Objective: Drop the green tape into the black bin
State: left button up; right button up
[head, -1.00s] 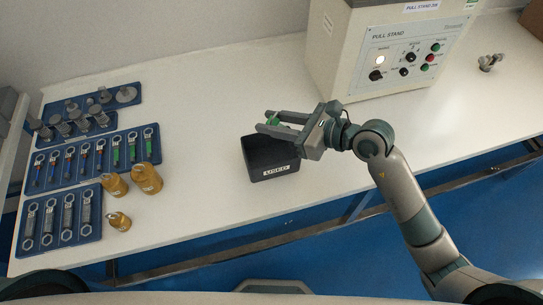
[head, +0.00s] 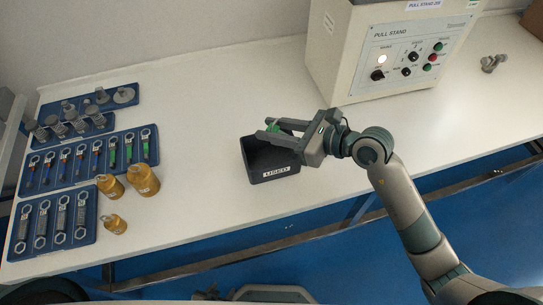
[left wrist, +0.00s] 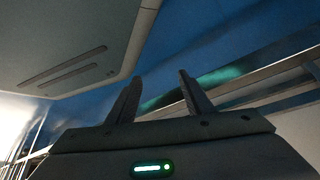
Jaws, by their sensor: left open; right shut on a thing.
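The green tape (head: 274,127) is a small green piece, mostly hidden between the fingers of my right gripper (head: 264,127). That gripper is shut on it and is above the back part of the black bin (head: 272,174) in the head view. The bin is an open dark box with a white label on its front, standing near the table's front edge. Part of its opening is hidden by the gripper. My left gripper (left wrist: 158,77) is open and empty in the left wrist view, away from the tape and bin.
A large pull stand machine (head: 400,60) stands behind and right of the bin. Brass weights (head: 143,180) and blue trays of tools (head: 90,160) are at the left. The white table (head: 215,110) is clear between the trays and the bin.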

pick_arm(q)
jog(key=shift+s, duration=0.15)
jog(key=shift+s+f, duration=0.1)
jog(key=shift+s, duration=0.05)
pick_arm(e)
jog(key=o, duration=1.1)
jog(key=shift+o, duration=0.2)
jog(key=shift+d, duration=0.1)
jog(key=shift+s+d+r, duration=0.15)
jog(key=shift+s+d, duration=0.15)
jog(key=shift+d, duration=0.15)
pick_arm(q)
jog(key=w+d+r+b, duration=0.1)
jog(key=w+b, duration=0.3)
jog(key=w, duration=0.2)
jog(key=shift+t, duration=0.4)
pick_arm(e)
jog(key=v, duration=1.6)
pick_arm(q)
jog(key=shift+d+r, duration=0.1)
jog(key=shift+r, duration=0.05)
pick_arm(e)
jog(key=shift+d+r, duration=0.1)
